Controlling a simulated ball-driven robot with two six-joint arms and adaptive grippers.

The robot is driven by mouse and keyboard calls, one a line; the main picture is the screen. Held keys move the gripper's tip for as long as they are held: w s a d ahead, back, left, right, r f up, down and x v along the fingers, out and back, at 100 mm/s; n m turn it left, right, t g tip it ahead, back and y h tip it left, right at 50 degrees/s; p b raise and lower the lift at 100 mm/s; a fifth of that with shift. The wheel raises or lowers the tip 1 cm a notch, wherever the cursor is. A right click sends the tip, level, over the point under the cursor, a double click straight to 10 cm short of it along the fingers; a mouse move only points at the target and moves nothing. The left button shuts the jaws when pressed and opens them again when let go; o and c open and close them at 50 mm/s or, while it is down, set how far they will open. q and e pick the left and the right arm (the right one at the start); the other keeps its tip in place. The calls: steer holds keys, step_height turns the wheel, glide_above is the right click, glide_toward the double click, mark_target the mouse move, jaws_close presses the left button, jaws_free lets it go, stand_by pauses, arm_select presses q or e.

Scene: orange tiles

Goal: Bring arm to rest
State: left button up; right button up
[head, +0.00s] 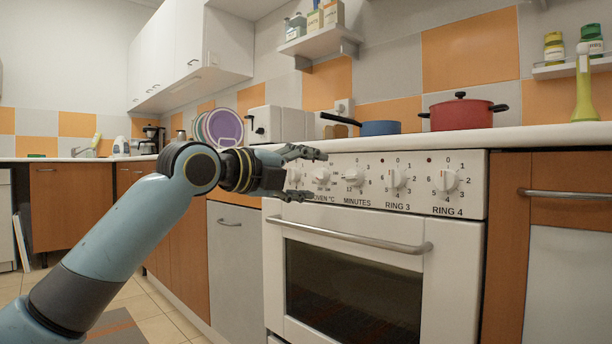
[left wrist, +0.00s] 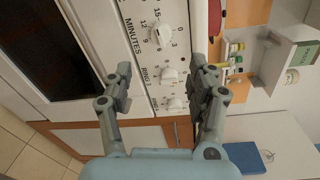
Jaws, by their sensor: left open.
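My left arm (head: 110,235) reaches in from the lower left of the head view. My left gripper (head: 318,174) is at its end, in front of the stove's control panel (head: 375,178). The gripper is open and empty. In the left wrist view its two fingers (left wrist: 160,92) stand apart, with the panel's white knobs (left wrist: 167,75) showing between and beyond them. I cannot tell whether a finger touches the panel. My right gripper is in neither view.
The oven door handle (head: 350,235) sticks out below the panel. A red pot (head: 462,115) and a blue pan (head: 380,128) stand on top. White wall cabinets (head: 170,55) hang at the left. The floor (head: 160,325) at the lower left looks mostly free.

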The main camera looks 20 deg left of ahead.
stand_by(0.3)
